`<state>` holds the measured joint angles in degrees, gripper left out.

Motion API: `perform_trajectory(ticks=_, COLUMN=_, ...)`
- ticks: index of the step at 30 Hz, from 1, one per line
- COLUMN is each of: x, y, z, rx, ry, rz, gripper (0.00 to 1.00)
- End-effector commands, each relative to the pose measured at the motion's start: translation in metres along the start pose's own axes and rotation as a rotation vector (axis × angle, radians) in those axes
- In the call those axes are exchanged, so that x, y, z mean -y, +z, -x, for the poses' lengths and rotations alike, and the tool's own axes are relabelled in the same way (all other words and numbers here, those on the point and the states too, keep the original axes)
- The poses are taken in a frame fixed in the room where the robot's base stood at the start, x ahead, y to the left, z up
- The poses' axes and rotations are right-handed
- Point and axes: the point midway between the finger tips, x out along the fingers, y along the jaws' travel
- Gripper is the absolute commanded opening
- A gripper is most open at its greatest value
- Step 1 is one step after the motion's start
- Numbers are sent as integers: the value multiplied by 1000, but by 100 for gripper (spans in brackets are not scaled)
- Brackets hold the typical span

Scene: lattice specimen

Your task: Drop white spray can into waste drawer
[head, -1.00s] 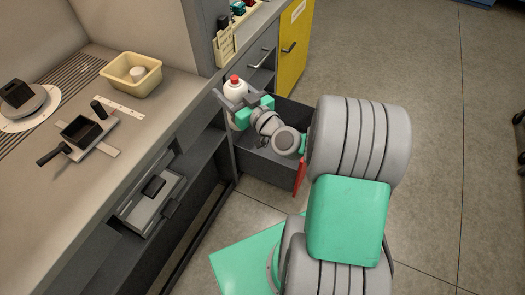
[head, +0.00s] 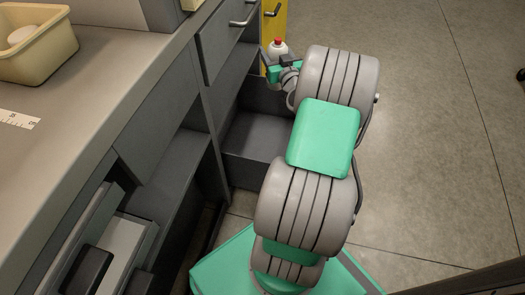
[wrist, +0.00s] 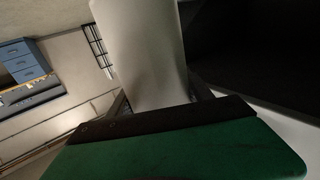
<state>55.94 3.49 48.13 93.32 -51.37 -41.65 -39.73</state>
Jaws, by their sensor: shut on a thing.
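The white spray can (head: 279,48) has a red cap and stands about upright in my gripper (head: 277,63), which is shut on it. In the wrist view the can's pale body (wrist: 140,50) fills the space beyond the gripper's green part. The open waste drawer (head: 258,137) is a dark grey box in the cabinet. Its visible inside looks empty. The gripper and can show near the drawer's far side in the head view, above its far wall. My arm hides the drawer's right part, and I cannot tell whether the can is over the opening.
The counter (head: 110,95) runs along the left, with a cream tub (head: 35,45) on it. A closed grey drawer (head: 222,40) and a yellow cabinet (head: 272,22) stand near the can. Open shelves lie under the counter. The floor (head: 430,130) at right is clear.

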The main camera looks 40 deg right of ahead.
Motion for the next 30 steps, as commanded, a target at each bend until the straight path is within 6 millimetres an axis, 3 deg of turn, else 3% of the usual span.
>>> perform_trajectory(ticks=14, x=-2, y=54, z=0, rx=-1, ry=3, rz=-1, gripper=14)
perform_trajectory(ticks=23, x=-1, y=56, z=0, rx=-2, ry=1, rz=1, gripper=14)
perform_trajectory(ticks=24, x=-1, y=56, z=0, rx=-1, ry=0, rz=1, gripper=61)
perform_trajectory(ticks=30, x=0, y=56, z=0, rx=-1, ry=0, rz=0, gripper=78)
